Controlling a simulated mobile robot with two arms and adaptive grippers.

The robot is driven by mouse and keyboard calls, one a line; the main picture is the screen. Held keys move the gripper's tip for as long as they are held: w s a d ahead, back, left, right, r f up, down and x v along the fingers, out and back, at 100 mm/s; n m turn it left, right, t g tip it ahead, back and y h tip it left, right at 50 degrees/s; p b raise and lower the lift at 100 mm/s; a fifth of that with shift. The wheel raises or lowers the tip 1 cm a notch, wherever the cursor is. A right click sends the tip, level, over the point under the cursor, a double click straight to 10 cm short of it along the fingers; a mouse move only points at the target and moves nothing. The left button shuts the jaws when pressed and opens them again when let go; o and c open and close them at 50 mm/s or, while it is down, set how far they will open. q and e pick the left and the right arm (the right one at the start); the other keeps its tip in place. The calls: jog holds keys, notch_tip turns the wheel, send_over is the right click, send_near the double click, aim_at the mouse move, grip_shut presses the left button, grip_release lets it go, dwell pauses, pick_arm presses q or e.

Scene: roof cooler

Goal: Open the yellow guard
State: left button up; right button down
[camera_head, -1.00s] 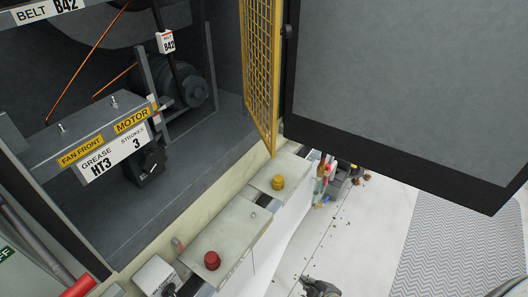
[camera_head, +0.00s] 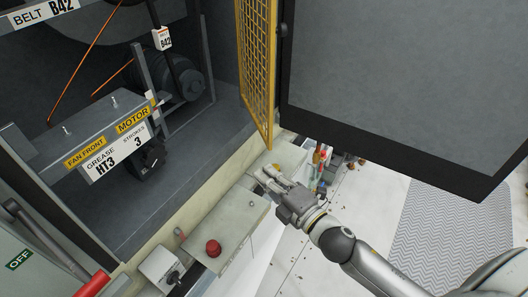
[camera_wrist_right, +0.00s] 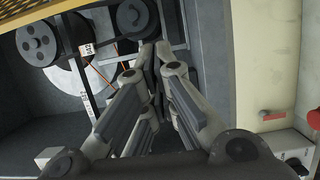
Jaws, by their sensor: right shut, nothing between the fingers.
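The yellow guard (camera_head: 258,75) is a mesh panel in a yellow frame. In the head view it stands swung out at the right side of the cabinet opening, seen at a steep angle, and the machinery inside is uncovered. Its yellow mesh also shows at the top left of the right wrist view (camera_wrist_right: 40,13). My right gripper (camera_head: 262,174) is below the guard's lower corner, over the ledge in front of the cabinet. Its fingers are together with nothing between them, and I see no contact with the guard. My left gripper is not in view.
A large grey door (camera_head: 400,80) with a black edge stands open at the right. A motor (camera_head: 172,80) and labelled grease plate (camera_head: 117,150) are inside the cabinet. Patterned matting (camera_head: 450,240) lies at lower right.

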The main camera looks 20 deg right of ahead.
jog(key=p+x, duration=0.2)
jog(key=x, duration=0.6)
pick_arm(q)
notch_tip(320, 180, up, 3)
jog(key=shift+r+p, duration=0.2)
jog(key=shift+p, duration=0.35)
pick_arm(e)
jog(key=d, duration=0.4)
jog(key=shift+s+d, duration=0.1)
jog(key=shift+s, duration=0.25)
